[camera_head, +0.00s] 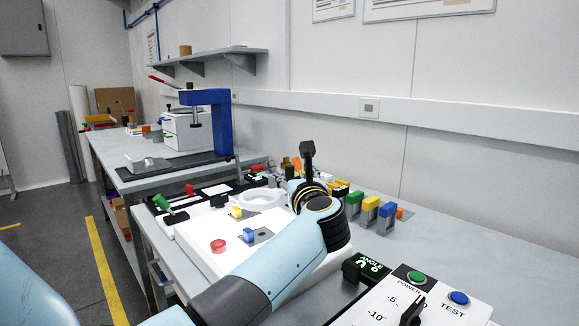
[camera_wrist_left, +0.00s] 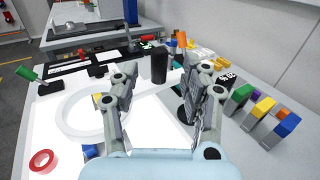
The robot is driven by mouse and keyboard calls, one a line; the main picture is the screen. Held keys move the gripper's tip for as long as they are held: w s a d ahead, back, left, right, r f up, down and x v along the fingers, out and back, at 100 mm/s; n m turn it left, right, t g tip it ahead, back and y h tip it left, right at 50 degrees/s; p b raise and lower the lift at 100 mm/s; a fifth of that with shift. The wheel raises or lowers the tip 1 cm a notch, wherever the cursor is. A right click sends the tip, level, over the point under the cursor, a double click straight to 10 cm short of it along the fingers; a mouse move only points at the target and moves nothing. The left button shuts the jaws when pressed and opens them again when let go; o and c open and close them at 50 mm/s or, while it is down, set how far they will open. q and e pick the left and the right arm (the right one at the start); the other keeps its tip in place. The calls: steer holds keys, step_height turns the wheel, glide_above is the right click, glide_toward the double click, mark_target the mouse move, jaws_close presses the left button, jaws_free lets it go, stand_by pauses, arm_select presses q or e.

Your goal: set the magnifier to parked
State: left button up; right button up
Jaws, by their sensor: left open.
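The magnifier shows as a white ring (camera_head: 258,206) over the bright light panel (camera_head: 200,241) in the head view. In the left wrist view its ring (camera_wrist_left: 65,122) is at left, and a white arm runs from it to the right behind my fingers. A black upright knob (camera_wrist_left: 159,62) stands near that arm; whether it joins it I cannot tell. My left gripper (camera_wrist_left: 163,80) is open, with the knob in view between its fingers and no contact visible. In the head view my wrist hides the fingers. My right gripper is not in view.
A red ring (camera_head: 218,245) and a blue block (camera_head: 249,235) lie on the panel. A green-handled clamp (camera_head: 170,209) is at its left. Green, yellow and blue blocks (camera_head: 370,207) stand at right. A control box (camera_head: 425,300) is at front right. A blue press (camera_head: 218,97) stands behind.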

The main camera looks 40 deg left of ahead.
mark_target(291, 169)
arm_select(q)
steer(key=x, duration=0.6)
steer(key=shift+w+a, duration=0.15)
steer(key=shift+a, duration=0.05)
jaws_close()
